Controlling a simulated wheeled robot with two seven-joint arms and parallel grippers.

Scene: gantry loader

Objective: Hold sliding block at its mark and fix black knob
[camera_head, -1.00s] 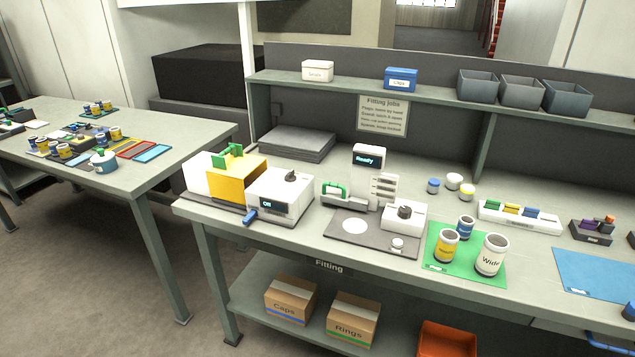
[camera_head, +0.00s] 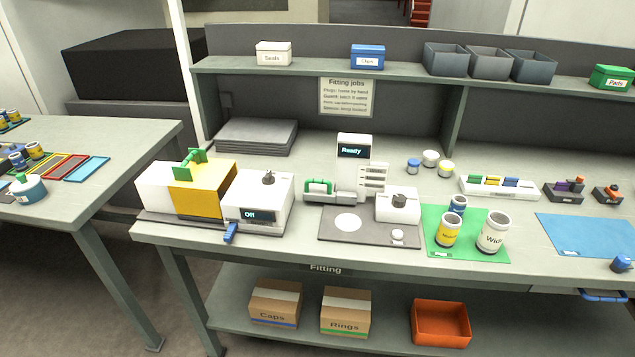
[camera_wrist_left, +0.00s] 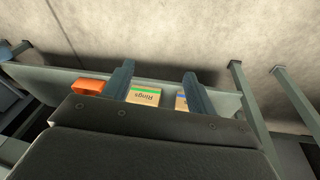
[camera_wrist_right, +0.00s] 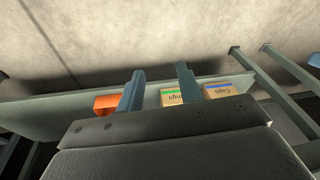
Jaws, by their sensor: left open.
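A white device with a screen reading "Ready" (camera_head: 354,152) stands on the fitting bench. At its left foot a small block with a green handle (camera_head: 318,187) sits on a low grey base; I cannot tell whether this is the sliding block, and no mark is readable. A black knob (camera_head: 400,200) tops a white block at its right. Another dark knob (camera_head: 268,178) tops the white box reading "Off" (camera_head: 258,205). My left gripper (camera_wrist_left: 158,75) and right gripper (camera_wrist_right: 160,75) show only in their wrist views, fingers apart and empty, above the bench's lower shelf.
A yellow and white unit with a green handle (camera_head: 190,165) stands at the bench's left. A green mat (camera_head: 440,245) holds several cups; a blue mat (camera_head: 590,235) lies right. The Rings box (camera_head: 346,310), Caps box (camera_head: 275,303) and orange bin (camera_head: 441,323) are below.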

